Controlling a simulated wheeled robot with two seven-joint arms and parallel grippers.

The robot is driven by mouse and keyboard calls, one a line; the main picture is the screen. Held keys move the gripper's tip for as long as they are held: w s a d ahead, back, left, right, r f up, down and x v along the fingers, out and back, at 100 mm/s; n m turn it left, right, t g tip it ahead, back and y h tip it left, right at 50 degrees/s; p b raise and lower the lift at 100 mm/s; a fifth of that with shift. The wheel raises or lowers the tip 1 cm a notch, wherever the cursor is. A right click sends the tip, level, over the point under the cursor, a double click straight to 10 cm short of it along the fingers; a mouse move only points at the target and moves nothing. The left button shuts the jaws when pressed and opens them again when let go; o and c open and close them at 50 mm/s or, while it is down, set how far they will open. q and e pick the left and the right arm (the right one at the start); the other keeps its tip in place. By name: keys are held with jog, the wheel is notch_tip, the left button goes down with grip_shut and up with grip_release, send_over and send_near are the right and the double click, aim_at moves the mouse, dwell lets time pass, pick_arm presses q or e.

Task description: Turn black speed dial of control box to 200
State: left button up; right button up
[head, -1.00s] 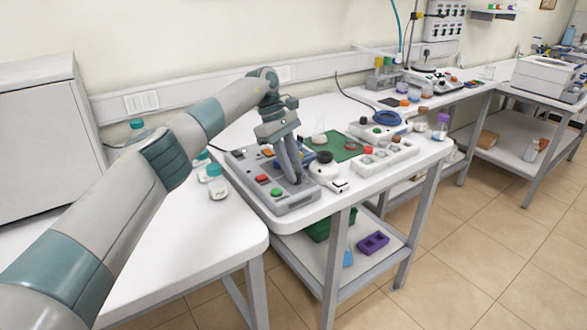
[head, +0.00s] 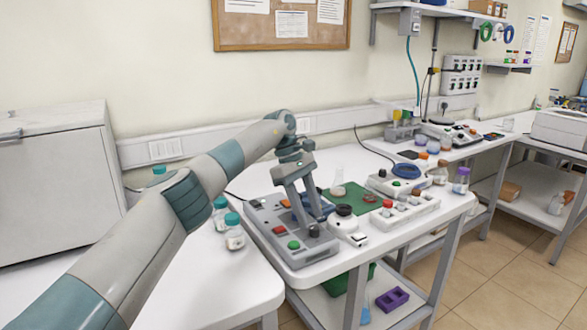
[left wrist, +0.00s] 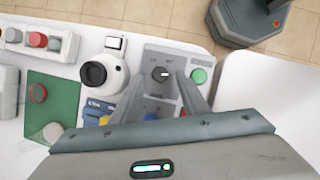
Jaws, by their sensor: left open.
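The grey control box (head: 270,235) lies on the white table in the head view, with a red button (head: 279,231) and a green button (head: 294,245) on top. Its black speed dial (head: 314,230) is near the right front corner. The left wrist view shows the dial (left wrist: 160,73) beside the green button (left wrist: 198,75), with a small pale pointer mark; its scale is too small to read. My left gripper (head: 311,218) is open and points down over the box. In the left wrist view its two fingers stand on either side of the dial; I cannot tell whether they touch it.
A white device with a black round top (head: 343,212) stands close right of the box. A green mat (head: 352,196) lies behind it. Teal-capped bottles (head: 234,236) stand left of the box. A white block (head: 405,212) with knobs is at the right.

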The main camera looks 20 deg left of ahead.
pick_arm(q)
jog(key=p+v, duration=0.9)
jog(key=v, duration=0.5)
jog(key=shift+r, duration=0.3)
pick_arm(e)
jog(key=s+d+f+g, duration=0.1)
jog(key=s+d+g, duration=0.1)
jog(key=s, duration=0.7)
jog(key=s+d+f+g+h, duration=0.1)
jog(key=s+d, duration=0.2)
jog(key=s, duration=0.6)
jog(key=shift+s+d+g, duration=0.35)
jog(key=shift+d+g, duration=0.05)
pick_arm(q)
jog(key=shift+a, duration=0.1)
